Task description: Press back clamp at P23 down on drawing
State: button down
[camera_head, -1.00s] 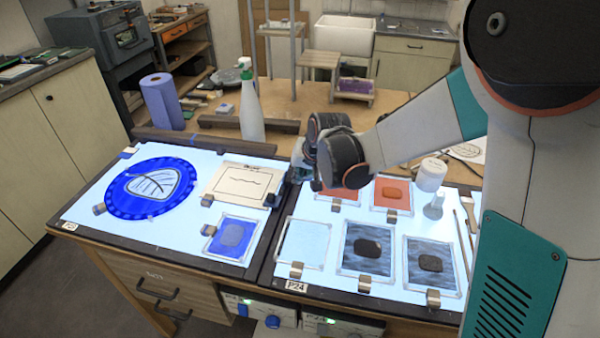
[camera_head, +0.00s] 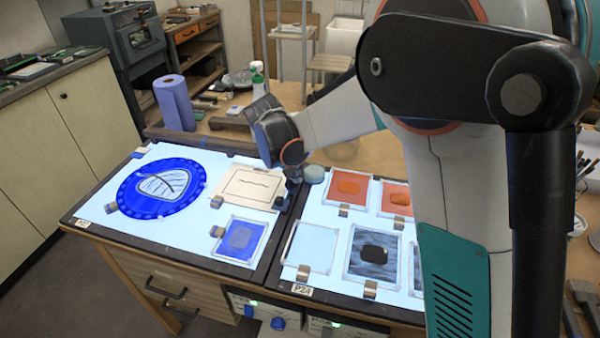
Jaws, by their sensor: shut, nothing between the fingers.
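The drawing (camera_head: 250,186), a pale tan sheet with a dark wavy line, lies on the glowing left panel (camera_head: 160,232). My gripper (camera_head: 292,186) points down just right of the drawing, close to the dark piece. It is shut and holds nothing. I cannot tell whether it touches anything.
A blue disc (camera_head: 122,193) with a leaf picture lies left of the drawing, and a blue glass tile (camera_head: 262,238) in front. The right panel (camera_head: 290,262) carries several framed tiles. A dark bar (camera_head: 200,141) runs behind.

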jog(key=a+h, duration=0.1)
jog(key=h, duration=0.1)
jog(key=shift+w+a+f+n+g+h, duration=0.1)
jog(key=shift+w+a+n+g+h, duration=0.2)
jog(key=shift+w+a+g, duration=0.1)
jog(key=shift+w+a+f+b, duration=0.15)
jog(key=shift+a+b, duration=0.05)
jog(key=shift+a, duration=0.2)
jog(key=shift+w+a+f+b, duration=0.1)
jog(key=shift+a+b, duration=0.1)
jog(key=shift+a, duration=0.2)
jog(key=shift+r, duration=0.15)
jog(key=shift+r+p, duration=0.5)
jog(key=shift+r, duration=0.2)
